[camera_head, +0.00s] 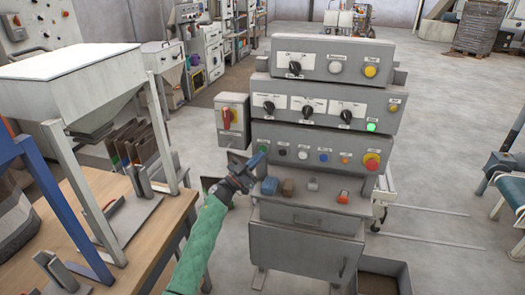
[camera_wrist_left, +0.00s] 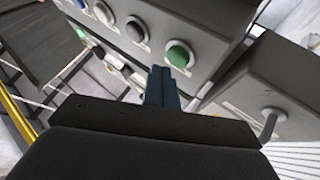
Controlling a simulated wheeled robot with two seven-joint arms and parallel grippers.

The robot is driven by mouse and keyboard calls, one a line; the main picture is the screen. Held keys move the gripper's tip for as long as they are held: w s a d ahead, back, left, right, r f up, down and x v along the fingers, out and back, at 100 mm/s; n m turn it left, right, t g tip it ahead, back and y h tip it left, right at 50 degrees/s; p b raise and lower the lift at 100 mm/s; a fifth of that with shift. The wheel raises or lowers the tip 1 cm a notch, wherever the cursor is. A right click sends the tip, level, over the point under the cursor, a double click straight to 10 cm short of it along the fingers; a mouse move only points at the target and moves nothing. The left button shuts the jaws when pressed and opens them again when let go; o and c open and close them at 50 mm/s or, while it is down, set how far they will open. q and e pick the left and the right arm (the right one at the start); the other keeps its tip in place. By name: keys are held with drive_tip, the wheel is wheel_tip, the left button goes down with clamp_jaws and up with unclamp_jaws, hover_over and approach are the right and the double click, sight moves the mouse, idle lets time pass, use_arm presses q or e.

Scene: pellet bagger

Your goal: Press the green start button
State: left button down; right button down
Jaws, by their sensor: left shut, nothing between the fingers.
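The green start button (camera_head: 263,149) is the leftmost on the lowest row of the grey control panel, partly behind my left gripper. In the left wrist view the green button (camera_wrist_left: 180,54) shows large, with a pale ring around it. My left gripper (camera_head: 258,159) is shut and empty, its dark blue fingertips just in front of and below the button. In the left wrist view the fingers (camera_wrist_left: 163,76) point at the panel, their tips close to the button's lower edge. I cannot tell whether they touch it. My right gripper is not in view.
A box with a red-yellow rotary switch (camera_head: 227,118) stands left of the panel. A red emergency stop (camera_head: 371,162) is at the row's right end. A lit green lamp (camera_head: 371,127) is above. Blue and brown blocks (camera_head: 287,187) lie on the ledge. A wooden table (camera_head: 150,235) stands left.

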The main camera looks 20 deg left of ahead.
use_arm(q)
drive_tip(key=s+p, duration=0.3)
drive_tip(key=s, duration=0.3)
idle(0.4)
